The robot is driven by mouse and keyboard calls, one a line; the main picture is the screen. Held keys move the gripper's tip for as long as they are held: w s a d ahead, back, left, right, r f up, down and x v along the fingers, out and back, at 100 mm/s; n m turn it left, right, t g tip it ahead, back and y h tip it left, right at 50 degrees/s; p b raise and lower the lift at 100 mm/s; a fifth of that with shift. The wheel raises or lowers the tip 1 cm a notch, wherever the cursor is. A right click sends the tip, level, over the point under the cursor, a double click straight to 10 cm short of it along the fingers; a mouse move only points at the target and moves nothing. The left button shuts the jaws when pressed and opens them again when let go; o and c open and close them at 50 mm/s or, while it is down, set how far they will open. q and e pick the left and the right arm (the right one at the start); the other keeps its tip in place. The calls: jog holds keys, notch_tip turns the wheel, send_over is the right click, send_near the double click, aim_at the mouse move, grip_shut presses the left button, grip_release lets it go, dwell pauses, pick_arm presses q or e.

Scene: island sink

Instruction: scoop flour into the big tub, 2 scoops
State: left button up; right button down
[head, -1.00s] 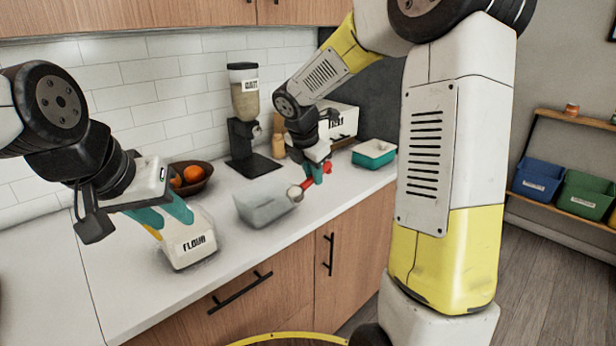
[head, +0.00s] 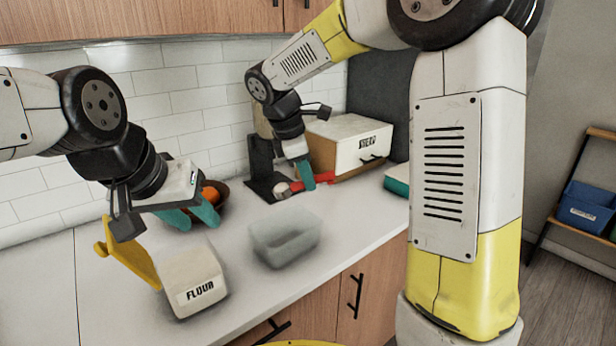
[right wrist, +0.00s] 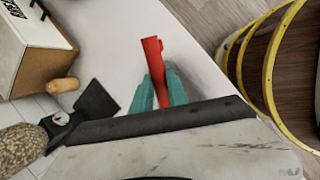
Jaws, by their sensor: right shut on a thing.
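The white flour container (head: 190,282), labelled FLOUR, stands on the counter at the left, with its yellow lid (head: 128,252) tipped up on its left side. A clear grey tub (head: 285,240) sits to its right; I see nothing in it. My left gripper (head: 193,222) is open and empty above and behind the flour container.
A fruit bowl (head: 222,191) is behind the left gripper. A black dispenser (head: 262,165) and a wooden box with a white front (head: 350,143) stand at the back. A teal tub (head: 397,180) is at the right. The counter around the clear tub is free.

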jog(key=shift+w+a, duration=0.25)
jog(key=shift+w, duration=0.05)
jog(key=shift+a+f+h, duration=0.35)
jog(key=shift+a+h, duration=0.25)
jog(key=shift+h, duration=0.5)
jog(key=a+h, duration=0.1)
jog(key=h, duration=0.1)
jog(key=a+h, duration=0.1)
jog(key=h, duration=0.1)
jog(key=shift+a+n, duration=0.3)
jog(key=shift+n, duration=0.1)
jog(key=a+h, duration=0.2)
jog(key=h, duration=0.1)
jog(key=a+r+h, duration=0.1)
jog(key=h, duration=0.1)
jog(key=shift+a+n+t, duration=0.1)
jog(key=shift+n+t, duration=0.2)
jog(key=shift+t, duration=0.1)
jog(key=shift+h, duration=0.3)
jog(key=shift+r, duration=2)
